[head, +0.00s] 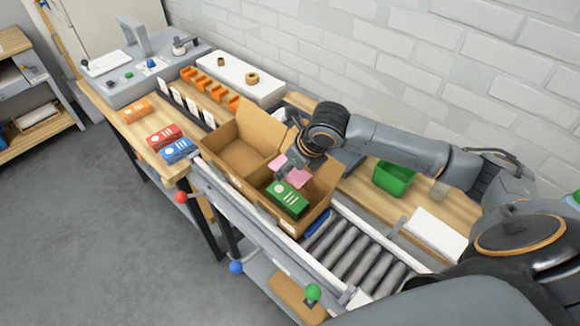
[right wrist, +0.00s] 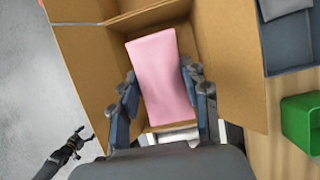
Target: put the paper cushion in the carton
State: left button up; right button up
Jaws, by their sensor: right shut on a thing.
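The pink paper cushion (head: 278,164) is between the fingers of my right gripper (right wrist: 165,102), which is shut on it. It also shows in the right wrist view (right wrist: 158,65), over the inside of an open cardboard carton (right wrist: 210,40). In the head view that carton (head: 312,222) is the right one of two, and a green box with white marks (head: 287,198) is in it beside the cushion. I cannot tell whether the cushion touches the carton floor. A dark gripper, my left one (right wrist: 76,142), shows small at lower left in the right wrist view; its jaw state is unclear.
A second open carton (head: 240,150) adjoins on the left. Rollers (head: 355,252) lie bare to the right. A green bin (head: 393,178) stands on the bench behind. Orange, red (head: 163,137) and blue (head: 178,150) boxes lie at the left.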

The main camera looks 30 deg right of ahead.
jog(key=shift+f+b, duration=0.55)
jog(key=shift+f, duration=0.2)
jog(key=shift+a+f+b, duration=0.1)
jog(key=shift+f+b, duration=0.4)
jog(key=shift+b, duration=0.1)
jog(key=shift+w+f+b, duration=0.1)
jog(key=shift+f+b, duration=0.35)
jog(key=shift+f, duration=0.65)
pick_arm(q)
jog(key=shift+s+a+f+b, duration=0.15)
jog(key=shift+f+b, duration=0.1)
jog(key=shift+f, duration=0.65)
jog(key=shift+s+a+f+b, duration=0.1)
jog(key=shift+f+b, duration=0.2)
jog(key=shift+f, duration=0.6)
jog(key=shift+s+a+f+b, duration=0.15)
jog(key=shift+f+b, duration=0.1)
jog(key=shift+f, duration=0.65)
pick_arm(e)
jog(key=shift+w+f, duration=0.15)
jog(key=shift+f, duration=1.6)
jog(key=o, duration=0.9)
pick_arm(q)
jog(key=shift+s, duration=0.1)
pick_arm(e)
jog(key=shift+r, duration=0.1)
